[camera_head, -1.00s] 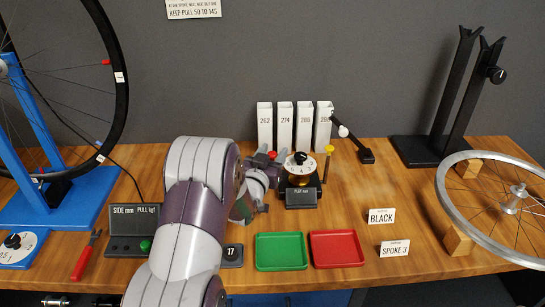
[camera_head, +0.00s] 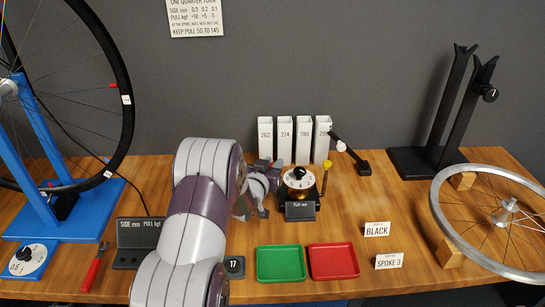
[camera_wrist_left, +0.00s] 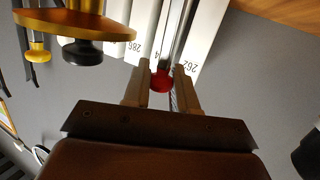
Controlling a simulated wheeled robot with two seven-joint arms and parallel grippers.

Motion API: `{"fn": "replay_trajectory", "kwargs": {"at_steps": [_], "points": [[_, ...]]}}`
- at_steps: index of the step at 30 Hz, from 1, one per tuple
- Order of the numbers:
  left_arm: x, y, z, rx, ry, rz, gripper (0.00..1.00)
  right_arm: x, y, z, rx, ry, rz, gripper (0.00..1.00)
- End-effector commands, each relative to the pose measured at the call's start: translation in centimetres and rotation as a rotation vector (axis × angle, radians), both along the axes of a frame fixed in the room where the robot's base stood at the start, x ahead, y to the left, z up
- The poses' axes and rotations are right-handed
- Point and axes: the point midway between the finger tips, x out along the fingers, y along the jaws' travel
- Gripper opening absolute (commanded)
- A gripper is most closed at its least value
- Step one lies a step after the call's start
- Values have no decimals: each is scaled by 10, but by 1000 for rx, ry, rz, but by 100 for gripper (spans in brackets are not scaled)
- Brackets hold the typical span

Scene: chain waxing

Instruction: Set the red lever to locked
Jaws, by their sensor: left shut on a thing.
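My left gripper (camera_head: 270,174) is beside the dial gauge on the bench, left of it, in the head view. In the left wrist view its two fingers (camera_wrist_left: 161,75) are closed about a round red knob (camera_wrist_left: 162,80), which I take to be the end of the red lever. A grey rod or edge shows beyond the knob. In the head view the lever is mostly hidden by the gripper and wrist, so its position cannot be read. My right gripper is not in view.
The dial gauge (camera_head: 299,179) with its yellow-tipped lever stands close right of the gripper. White numbered spoke boxes (camera_head: 284,139) stand behind. A green tray (camera_head: 281,263) and a red tray (camera_head: 333,261) lie in front. A wheel rim (camera_head: 440,215) is at right.

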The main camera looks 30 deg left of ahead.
Motion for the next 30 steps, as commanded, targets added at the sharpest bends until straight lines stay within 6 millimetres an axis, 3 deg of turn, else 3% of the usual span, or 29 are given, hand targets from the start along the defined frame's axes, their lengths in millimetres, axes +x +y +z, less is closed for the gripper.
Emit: {"fn": "replay_trajectory", "kwargs": {"at_steps": [1, 12, 18, 30], "points": [[3, 3, 12, -21, 37, 1, 0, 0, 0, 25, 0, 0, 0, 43], [26, 17, -5, -192, 319, 0, 0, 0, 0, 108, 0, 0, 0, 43], [33, 21, -21, -226, 370, 1, 0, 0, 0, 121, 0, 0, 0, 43], [40, 26, -36, -225, 365, 2, 0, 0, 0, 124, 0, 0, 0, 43]]}}
